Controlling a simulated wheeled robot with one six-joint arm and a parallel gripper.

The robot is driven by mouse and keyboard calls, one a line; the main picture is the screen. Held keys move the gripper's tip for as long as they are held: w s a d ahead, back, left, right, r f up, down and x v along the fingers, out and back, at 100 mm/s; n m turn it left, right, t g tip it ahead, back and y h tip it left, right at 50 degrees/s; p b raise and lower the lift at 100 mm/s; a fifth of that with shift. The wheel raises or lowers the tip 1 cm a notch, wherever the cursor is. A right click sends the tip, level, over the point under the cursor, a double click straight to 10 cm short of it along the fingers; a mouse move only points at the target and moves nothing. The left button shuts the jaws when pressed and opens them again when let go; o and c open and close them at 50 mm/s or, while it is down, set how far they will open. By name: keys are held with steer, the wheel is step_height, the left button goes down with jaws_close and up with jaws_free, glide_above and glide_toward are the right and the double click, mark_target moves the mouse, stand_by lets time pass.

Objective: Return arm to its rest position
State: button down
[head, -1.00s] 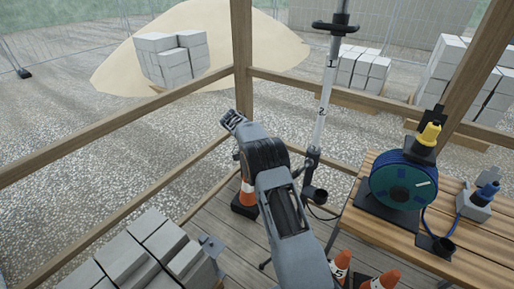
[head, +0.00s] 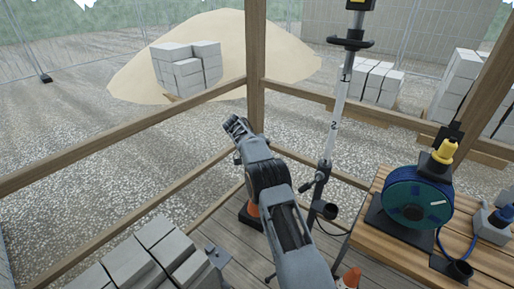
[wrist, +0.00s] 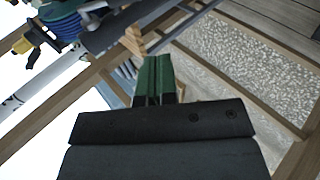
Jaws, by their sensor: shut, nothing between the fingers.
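My arm reaches out over the hut's plank floor in the head view. My gripper (head: 234,126) is at its far end, left of the wooden corner post. In the wrist view my gripper (wrist: 153,78) shows as two green fingers lying together, with nothing between them. The fingertips are not clear in the head view, where the gripper is small and seen from behind.
Grey blocks (head: 150,255) are stacked at lower left. A wooden rail (head: 120,137) and post (head: 256,90) bound the hut. A white pole (head: 334,120) stands right of my arm. A slatted table (head: 385,255) holds a blue reel (head: 418,200). Cones stand on the floor.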

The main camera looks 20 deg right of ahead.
step_height(320, 180, down, 6)
steer(key=s+a+f+n+t+y, duration=0.1)
steer(key=a+n+t+y, duration=0.1)
steer(key=n, duration=0.4)
steer(key=s+a+r+n+t+y, duration=0.1)
steer(key=s+a+r+t+y, duration=0.1)
steer(key=s, duration=0.7)
steer(key=s+a+r+n+t+y, duration=0.1)
steer(key=s+a+r+t, duration=0.2)
steer(key=s+r, duration=0.4)
steer(key=s+a+r+n+t+y, duration=0.1)
steer(key=s+a+r+t+y, duration=0.1)
steer(key=s, duration=1.1)
step_height(320, 180, up, 3)
steer(key=shift+a+r+n+t+y+p, duration=0.25)
steer(key=shift+a+t, duration=0.25)
steer(key=shift+a, duration=0.7)
steer(key=shift+a, duration=0.15)
